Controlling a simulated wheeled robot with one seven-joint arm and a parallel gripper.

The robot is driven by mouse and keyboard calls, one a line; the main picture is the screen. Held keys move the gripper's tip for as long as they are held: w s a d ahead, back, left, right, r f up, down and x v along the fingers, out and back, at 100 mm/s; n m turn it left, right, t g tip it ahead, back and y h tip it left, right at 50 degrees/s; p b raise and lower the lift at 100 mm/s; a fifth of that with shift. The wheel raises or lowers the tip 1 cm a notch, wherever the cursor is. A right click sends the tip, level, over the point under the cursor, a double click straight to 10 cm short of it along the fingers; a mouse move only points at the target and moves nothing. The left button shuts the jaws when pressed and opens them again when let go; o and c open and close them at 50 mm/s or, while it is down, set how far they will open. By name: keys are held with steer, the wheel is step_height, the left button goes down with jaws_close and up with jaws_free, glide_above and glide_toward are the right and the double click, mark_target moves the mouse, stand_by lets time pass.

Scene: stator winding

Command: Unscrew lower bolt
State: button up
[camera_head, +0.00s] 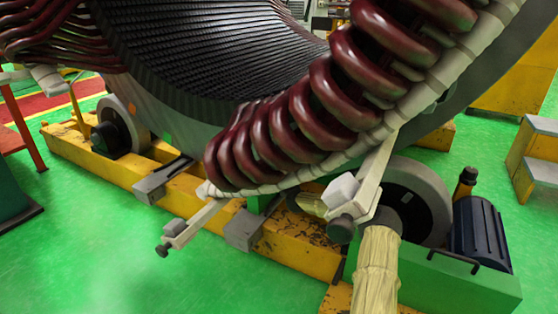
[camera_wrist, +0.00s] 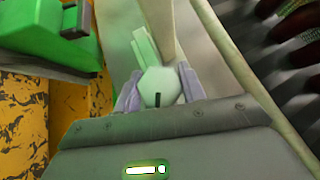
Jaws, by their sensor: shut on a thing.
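In the wrist view the pale bolt head (camera_wrist: 161,88) sits between the two grey-violet fingers of my gripper (camera_wrist: 159,80). The fingers are shut on its sides, and a dark slot-like mark shows on its face. Behind it a pale bracket (camera_wrist: 168,30) runs up and away. In the head view my pale-sleeved arm reaches up to the lower end of the right-hand bracket (camera_head: 375,175) on the coil ring. A pale block (camera_head: 342,189) and a dark knob (camera_head: 341,230) show beside that end. My fingers and the gripped bolt cannot be made out there.
The large stator (camera_head: 220,50) with dark red coils (camera_head: 310,100) rises just above my arm. It rests on a yellow frame (camera_head: 290,240) with rollers (camera_head: 415,195). A second bracket (camera_head: 195,225) sticks out at left. A green motor base (camera_head: 470,285) stands at right. Green floor is clear at lower left.

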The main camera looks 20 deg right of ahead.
steer(key=n+g+p, duration=0.1)
steer(key=p, duration=0.2)
steer(key=shift+r, duration=0.2)
steer(key=shift+f+n+g+p, duration=0.2)
steer(key=shift+n+g+p, duration=0.1)
steer(key=shift+p, duration=0.6)
steer(key=shift+f, duration=0.15)
steer(key=o, duration=1)
steer(key=shift+c, duration=0.2)
steer(key=shift+s, duration=0.1)
steer(key=shift+s+a+r+p, duration=0.1)
steer(key=shift+s+r+p, duration=0.15)
steer(key=shift+s+p, duration=0.25)
steer(key=p+v, duration=0.6)
steer(key=v, duration=1)
steer(key=shift+a, duration=0.2)
